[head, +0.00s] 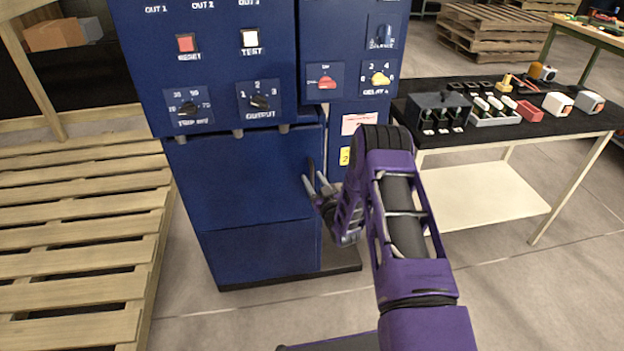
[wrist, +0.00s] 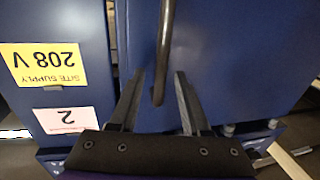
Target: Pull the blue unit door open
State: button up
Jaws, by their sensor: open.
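The blue unit (head: 215,75) stands at centre-left, with its plain blue door (head: 245,180) below the knob panels. In the wrist view the door (wrist: 230,60) fills the right side. A dark curved bar handle (wrist: 165,50) sits near the door's edge and shows small in the head view (head: 310,168). My gripper (head: 315,184) is open at the door's right edge. In the wrist view my gripper (wrist: 157,82) has one finger on each side of the handle's end, with visible gaps on both sides. I cannot tell whether the door stands slightly ajar.
A black-topped table (head: 545,125) with switches and small parts stands to the right. Wooden pallets (head: 75,230) lie on the left, close to the unit. A yellow supply label (wrist: 43,65) is on the panel beside the door. Grey floor (head: 200,320) in front is clear.

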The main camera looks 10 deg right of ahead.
jog(key=shift+w+a, duration=0.15)
jog(key=shift+w, duration=0.55)
grip_shut()
dwell(1.0)
